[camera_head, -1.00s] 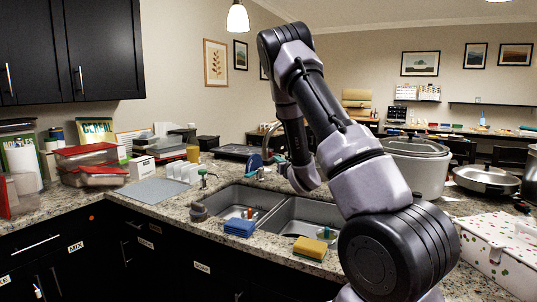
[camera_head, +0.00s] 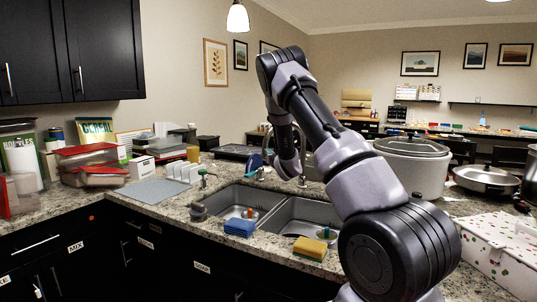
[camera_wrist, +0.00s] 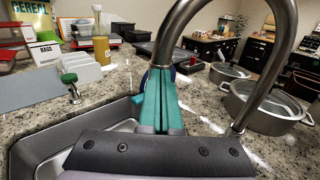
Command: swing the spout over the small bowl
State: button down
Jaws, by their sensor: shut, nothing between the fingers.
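The spout is a curved metal pipe (camera_wrist: 270,60) arching over the right of the wrist view. One leg ends just behind my gripper, the other comes down to its right. In the head view a vertical part of the faucet (camera_head: 303,178) shows behind the sink, and my arm covers some of the pipe. My gripper (camera_wrist: 160,72) has teal fingers, shut and empty, close to the left leg of the pipe; contact cannot be told. In the head view the fingers are mostly hidden. I cannot make out the small bowl for sure.
The double sink (camera_head: 262,209) has a blue sponge (camera_head: 240,228) and a yellow sponge (camera_head: 310,248) at its front edge. Metal pots (camera_wrist: 268,105) stand at the right in the wrist view. A large cooker (camera_head: 415,165) stands right of my arm. A green-topped dispenser (camera_wrist: 70,88) is left.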

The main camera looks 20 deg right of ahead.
aim_at(264, 157)
jog(key=w, duration=0.2)
jog(key=w+a, duration=0.1)
jog(key=shift+w+a, duration=0.2)
jog(key=shift+w, duration=0.15)
jog(key=shift+s, duration=0.1)
